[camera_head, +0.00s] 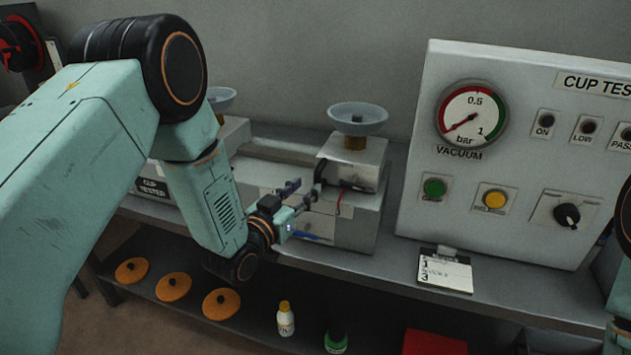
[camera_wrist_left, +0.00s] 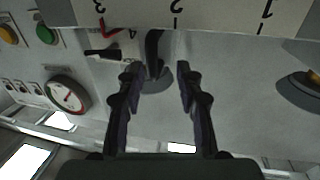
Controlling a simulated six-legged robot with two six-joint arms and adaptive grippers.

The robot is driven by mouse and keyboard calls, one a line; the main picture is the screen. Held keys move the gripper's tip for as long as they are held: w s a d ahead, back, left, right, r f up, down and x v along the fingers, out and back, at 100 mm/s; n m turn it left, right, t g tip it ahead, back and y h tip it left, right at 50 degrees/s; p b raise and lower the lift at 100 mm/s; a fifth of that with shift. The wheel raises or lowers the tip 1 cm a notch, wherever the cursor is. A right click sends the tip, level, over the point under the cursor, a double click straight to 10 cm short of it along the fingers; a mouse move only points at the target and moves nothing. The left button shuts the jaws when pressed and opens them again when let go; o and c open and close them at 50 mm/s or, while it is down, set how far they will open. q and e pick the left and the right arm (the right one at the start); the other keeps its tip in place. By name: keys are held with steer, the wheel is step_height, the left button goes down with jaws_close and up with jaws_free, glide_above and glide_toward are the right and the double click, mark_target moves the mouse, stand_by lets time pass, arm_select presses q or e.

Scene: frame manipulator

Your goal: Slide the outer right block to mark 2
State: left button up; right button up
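The right block (camera_head: 352,163) is a pale grey box on the cup tester frame (camera_head: 358,215), with a grey suction cup (camera_head: 358,118) on top. A black handle (camera_head: 318,172) sticks out of its left front side; it also shows in the left wrist view (camera_wrist_left: 153,48). My left gripper (camera_head: 300,197) is in front of the block, just below the handle. In the left wrist view, its fingers (camera_wrist_left: 156,68) stand apart, with the handle at or just beyond the tips, nearer the left finger; contact cannot be told. A scale strip (camera_wrist_left: 215,14) reads 3, 2, 1 upside down.
A second block (camera_head: 236,130) with a cup stands left, partly behind my arm. A control panel (camera_head: 520,150) with a vacuum gauge (camera_head: 471,115) stands right. A clipboard (camera_head: 445,271) lies on the bench front. Orange discs (camera_head: 173,287) and bottles (camera_head: 285,320) are on the lower shelf.

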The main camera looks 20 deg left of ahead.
mark_target(315, 183)
arm_select(q)
steer(key=w+d, duration=0.1)
steer(key=w, duration=0.1)
steer(key=w+d, duration=0.1)
steer(key=w, duration=0.1)
steer(key=shift+d+r, duration=0.15)
steer(key=shift+d, duration=0.15)
steer(key=shift+w+a, duration=0.2)
steer(key=shift+a, duration=0.4)
steer(key=shift+d, duration=0.55)
steer(key=shift+c, duration=1.9)
steer(key=shift+a, duration=0.4)
jaws_close()
steer(key=shift+d, duration=0.15)
steer(key=shift+f, duration=0.2)
